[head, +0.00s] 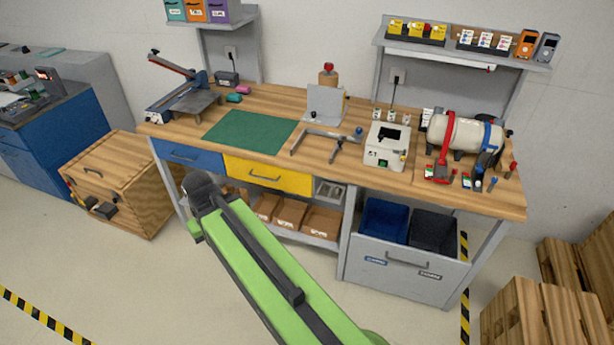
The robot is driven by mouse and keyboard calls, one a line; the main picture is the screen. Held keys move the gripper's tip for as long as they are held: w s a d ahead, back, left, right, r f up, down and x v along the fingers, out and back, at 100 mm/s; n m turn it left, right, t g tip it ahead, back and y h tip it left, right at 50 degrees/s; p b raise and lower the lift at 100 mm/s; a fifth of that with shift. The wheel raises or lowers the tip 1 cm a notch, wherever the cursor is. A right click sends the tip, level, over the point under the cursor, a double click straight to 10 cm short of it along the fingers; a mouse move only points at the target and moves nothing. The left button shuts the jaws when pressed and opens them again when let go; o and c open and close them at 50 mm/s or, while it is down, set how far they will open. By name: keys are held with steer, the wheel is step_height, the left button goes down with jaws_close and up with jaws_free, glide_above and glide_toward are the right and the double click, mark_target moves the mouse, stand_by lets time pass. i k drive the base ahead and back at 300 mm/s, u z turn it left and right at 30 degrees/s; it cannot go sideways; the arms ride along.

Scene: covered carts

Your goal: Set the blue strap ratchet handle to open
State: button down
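The blue strap (488,136) runs around the right part of a cream tank (462,133) at the right end of the workbench. A dark ratchet (488,160) sits at its lower front; its handle is too small here to tell whether it is open or shut. A red strap (448,132) with a red ratchet (438,173) is around the tank's left part. My green arm reaches up from the bottom centre to the left, in front of the bench and well away from the tank. My gripper is not visible.
The workbench (385,188) also carries a white box device (386,146), a metal bracket and a green mat (250,132). Small red and blue pegs stand near the ratchets. A shelf (470,56) hangs above the tank. Wooden crates (545,310) stand at lower right; floor before the bench is clear.

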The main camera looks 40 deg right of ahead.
mark_target(484, 157)
steer(key=u, duration=0.1)
steer(key=k, duration=0.95)
steer(key=z, duration=0.55)
steer(key=i, duration=1)
steer(key=z, duration=0.1)
